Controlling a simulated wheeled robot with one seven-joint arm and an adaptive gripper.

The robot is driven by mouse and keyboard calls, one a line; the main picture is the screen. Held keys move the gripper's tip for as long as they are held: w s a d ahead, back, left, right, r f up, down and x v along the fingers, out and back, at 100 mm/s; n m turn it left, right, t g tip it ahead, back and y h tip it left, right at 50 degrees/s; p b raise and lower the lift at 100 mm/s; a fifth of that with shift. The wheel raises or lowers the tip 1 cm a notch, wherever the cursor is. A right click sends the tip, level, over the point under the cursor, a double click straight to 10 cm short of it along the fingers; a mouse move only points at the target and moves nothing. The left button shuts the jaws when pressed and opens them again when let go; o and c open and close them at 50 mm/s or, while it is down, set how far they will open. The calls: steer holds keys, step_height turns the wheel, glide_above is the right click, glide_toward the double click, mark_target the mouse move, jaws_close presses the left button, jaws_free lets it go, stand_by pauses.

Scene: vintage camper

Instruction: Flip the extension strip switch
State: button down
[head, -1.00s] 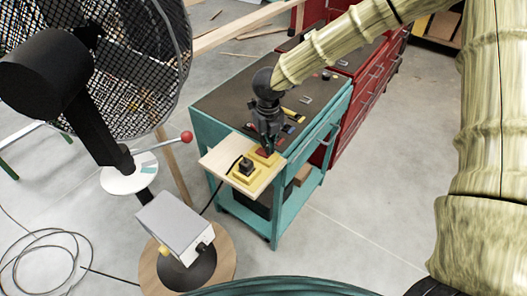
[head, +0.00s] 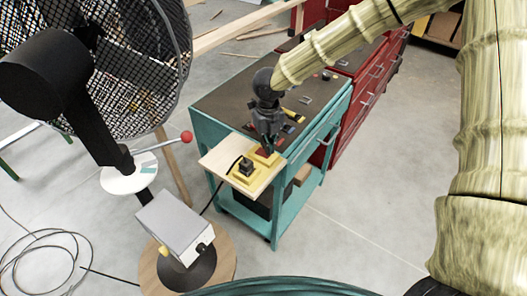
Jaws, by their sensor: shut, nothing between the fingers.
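A yellow extension strip (head: 240,178) lies on a light wooden board (head: 215,158) at the near left end of the teal cart. A black plug (head: 246,167) stands in its near end. A red switch (head: 264,153) shows at the strip's far end. My gripper (head: 268,147) is shut and empty, pointing down with its fingertips right at the red switch and partly covering it. I cannot tell whether the tips touch the switch, or which way it is set.
The teal cart (head: 212,103) has a dark top with several small tools. A large black fan (head: 130,60) stands at the left, with a red-knobbed lever (head: 186,137) and a grey box (head: 174,221) nearby. A red cabinet (head: 355,95) stands behind the cart. Cable (head: 40,250) lies on the floor.

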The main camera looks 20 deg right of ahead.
steer(key=shift+f+b, duration=0.4)
steer(key=shift+f, duration=0.8)
stand_by(1.0)
steer(key=shift+r, duration=0.15)
steer(key=shift+r+p, duration=3.35)
steer(key=shift+r, duration=0.05)
